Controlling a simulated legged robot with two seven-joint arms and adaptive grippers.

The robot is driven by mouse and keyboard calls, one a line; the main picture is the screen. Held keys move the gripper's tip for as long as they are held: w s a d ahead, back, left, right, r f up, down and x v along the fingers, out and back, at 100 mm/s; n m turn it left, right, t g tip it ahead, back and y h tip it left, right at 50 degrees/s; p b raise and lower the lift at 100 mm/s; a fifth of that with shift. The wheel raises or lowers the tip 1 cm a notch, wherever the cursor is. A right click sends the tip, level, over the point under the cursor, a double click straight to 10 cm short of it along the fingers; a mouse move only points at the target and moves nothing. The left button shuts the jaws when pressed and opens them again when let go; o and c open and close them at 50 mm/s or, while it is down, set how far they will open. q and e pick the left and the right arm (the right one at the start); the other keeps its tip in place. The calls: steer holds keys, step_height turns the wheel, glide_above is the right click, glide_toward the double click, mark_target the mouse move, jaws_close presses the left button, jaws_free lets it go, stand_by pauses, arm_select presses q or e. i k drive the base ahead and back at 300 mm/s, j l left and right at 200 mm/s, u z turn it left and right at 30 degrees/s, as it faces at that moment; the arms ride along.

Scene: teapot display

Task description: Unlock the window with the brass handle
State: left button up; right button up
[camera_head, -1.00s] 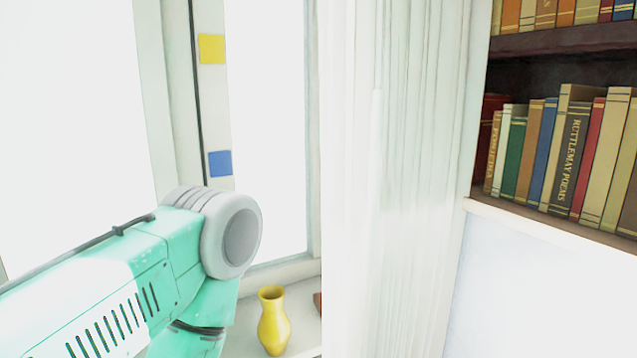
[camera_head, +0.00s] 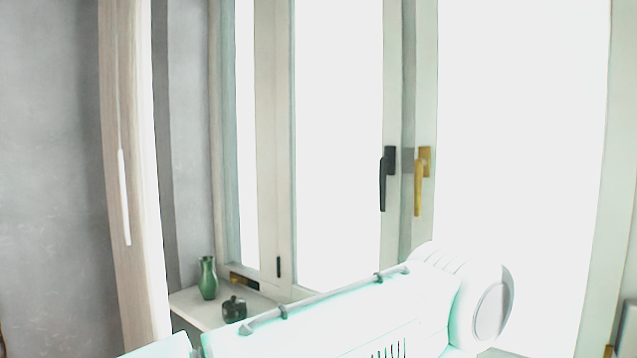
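The window (camera_head: 393,60) has pale frames and bright panes. A brass handle (camera_head: 419,182) hangs pointing down on the frame at right of centre. A black handle (camera_head: 386,180) hangs pointing down just to its left. My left arm comes in from the lower left, and its round joint is below the brass handle in the picture. The arm covers the lower part of the window. Neither gripper is in view.
A sill (camera_head: 195,308) at lower left holds a green vase (camera_head: 208,278) and a small dark pot (camera_head: 234,309).

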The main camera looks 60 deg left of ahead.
mark_target(419, 163)
steer(key=k+j+u, duration=0.1)
steer(key=u, duration=1.15)
